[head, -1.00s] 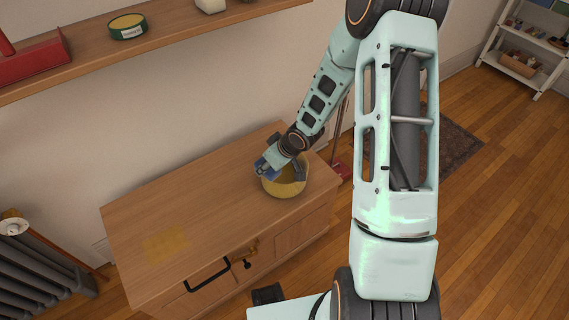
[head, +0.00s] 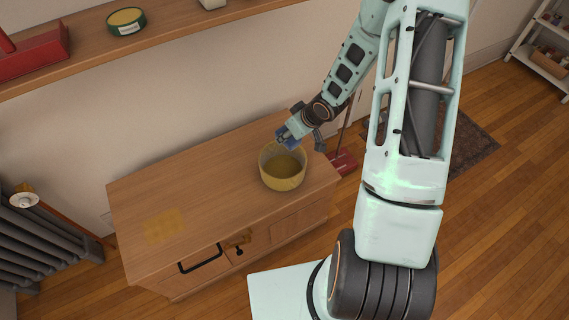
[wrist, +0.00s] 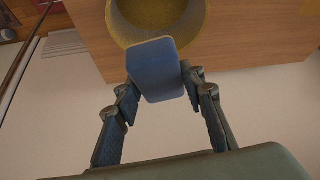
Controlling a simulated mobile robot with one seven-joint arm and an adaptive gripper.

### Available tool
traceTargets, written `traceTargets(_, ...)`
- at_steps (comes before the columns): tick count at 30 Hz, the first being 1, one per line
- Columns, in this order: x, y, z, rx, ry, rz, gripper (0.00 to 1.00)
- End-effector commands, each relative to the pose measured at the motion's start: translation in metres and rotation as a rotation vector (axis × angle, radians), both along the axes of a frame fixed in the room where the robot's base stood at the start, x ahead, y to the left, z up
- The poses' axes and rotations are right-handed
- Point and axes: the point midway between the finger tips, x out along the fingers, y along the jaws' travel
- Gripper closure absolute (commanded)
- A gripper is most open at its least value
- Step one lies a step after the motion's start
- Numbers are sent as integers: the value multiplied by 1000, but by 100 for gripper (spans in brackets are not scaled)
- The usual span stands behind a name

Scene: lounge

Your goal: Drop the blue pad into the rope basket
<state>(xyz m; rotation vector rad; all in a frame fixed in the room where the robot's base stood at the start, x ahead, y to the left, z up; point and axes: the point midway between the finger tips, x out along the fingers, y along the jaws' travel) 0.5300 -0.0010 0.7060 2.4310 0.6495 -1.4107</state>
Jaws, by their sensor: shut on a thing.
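The blue pad (wrist: 155,68) is held between the fingers of my gripper (wrist: 158,82) in the wrist view. In the head view the pad (head: 285,134) shows small at my gripper (head: 291,137), just behind the far rim of the rope basket. The yellowish rope basket (head: 283,181) stands upright on the cabinet, open at the top. In the wrist view the pad overlaps the basket's (wrist: 122,30) near rim, and the opening lies beyond it. How high the pad is above the rim I cannot tell. The visible part of the basket's inside looks empty.
The wooden cabinet (head: 210,190) has clear top space left of the basket, with a yellow patch (head: 163,226) on it. A wall shelf (head: 170,35) above holds a red toolbox (head: 35,57) and a green round tin (head: 126,20). A radiator (head: 50,235) stands at left.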

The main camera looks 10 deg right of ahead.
Motion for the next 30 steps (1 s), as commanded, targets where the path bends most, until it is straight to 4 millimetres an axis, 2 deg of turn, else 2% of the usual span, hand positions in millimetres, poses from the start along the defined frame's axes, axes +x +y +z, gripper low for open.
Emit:
traceTargets(16,0,1,-54,0,0,1,83)
traceTargets(28,0,0,-58,0,0,1,83)
traceTargets(29,0,0,-58,0,0,1,62)
traceTargets(30,0,0,-58,0,0,1,58)
